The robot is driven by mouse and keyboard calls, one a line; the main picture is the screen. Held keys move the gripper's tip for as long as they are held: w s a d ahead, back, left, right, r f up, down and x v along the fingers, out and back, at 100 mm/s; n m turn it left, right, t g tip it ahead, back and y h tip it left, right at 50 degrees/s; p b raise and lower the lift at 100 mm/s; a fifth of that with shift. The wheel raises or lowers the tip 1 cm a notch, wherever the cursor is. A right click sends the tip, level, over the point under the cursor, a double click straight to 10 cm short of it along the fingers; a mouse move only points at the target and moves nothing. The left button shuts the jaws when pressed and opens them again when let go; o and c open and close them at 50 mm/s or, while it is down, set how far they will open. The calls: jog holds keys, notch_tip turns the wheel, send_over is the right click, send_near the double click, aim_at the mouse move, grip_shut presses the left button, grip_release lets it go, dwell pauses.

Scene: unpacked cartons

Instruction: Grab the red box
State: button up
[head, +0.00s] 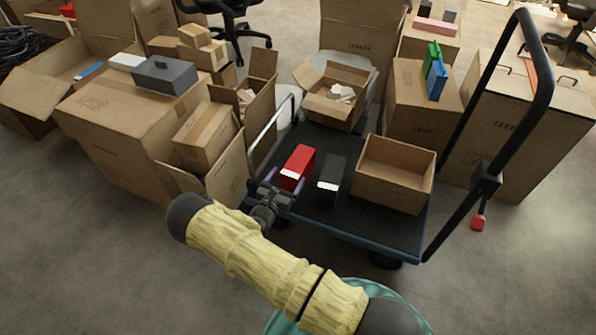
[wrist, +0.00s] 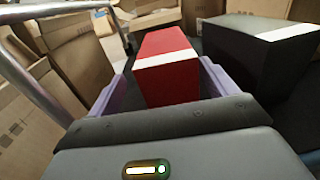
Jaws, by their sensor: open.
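The red box (head: 299,164) lies on the dark deck of the cart, with a white band at its near end. In the wrist view the red box (wrist: 165,66) stands between the two purple fingers of my gripper (wrist: 160,92). In the head view my gripper (head: 279,188) is at the near end of the red box. It is open, with a finger on each side of the box. I cannot tell if either finger touches it.
A black box (head: 330,178) with a white band stands just right of the red box; it also shows in the wrist view (wrist: 262,55). An open carton (head: 394,176) stands further right on the cart (head: 350,232). The cart's black handle (head: 538,70) rises at right. Cartons crowd the left.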

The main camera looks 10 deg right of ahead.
aim_at(296, 170)
jog(key=shift+w+f, duration=0.1)
jog(key=shift+w+d+f+b, duration=0.1)
jog(key=shift+w+d+b, duration=0.1)
jog(key=shift+b, duration=0.4)
jog(key=w+d+b, duration=0.2)
jog(key=d, duration=0.1)
jog(key=shift+f, duration=0.15)
jog(key=shift+w+d+r+b, duration=0.2)
jog(key=shift+w+d+b, duration=0.1)
jog(key=shift+w+b, duration=0.15)
jog(key=shift+a, duration=0.1)
jog(key=shift+s, duration=0.1)
jog(key=shift+r, duration=0.1)
jog(key=c, duration=1.4)
